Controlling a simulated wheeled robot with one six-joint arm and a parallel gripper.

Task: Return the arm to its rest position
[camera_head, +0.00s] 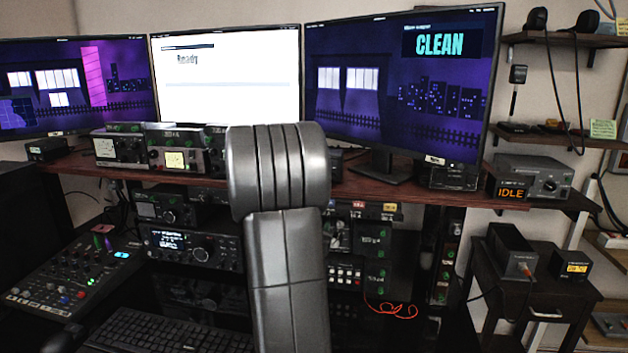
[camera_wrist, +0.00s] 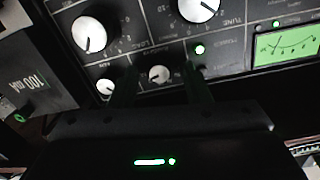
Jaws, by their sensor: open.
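My arm (camera_head: 284,230) rises through the middle of the head view and hides part of the desk and racks behind it. The gripper itself is hidden there. In the wrist view my gripper (camera_wrist: 160,70) shows as two dark fingers standing apart, open. They point at the tuner panel (camera_wrist: 130,45). A small white-faced knob (camera_wrist: 160,74) shows between the fingers; I cannot tell whether they touch the panel. A larger white knob (camera_wrist: 89,35) is at upper left, another (camera_wrist: 198,9) at the top, and a small one (camera_wrist: 105,88) at left.
Three monitors (camera_head: 228,78) stand on the shelf (camera_head: 470,196); the right one reads "CLEAN". Radios (camera_head: 194,250), a mixer (camera_head: 72,275) and a keyboard (camera_head: 165,330) crowd the left. A box reads "IDLE" (camera_head: 511,193).

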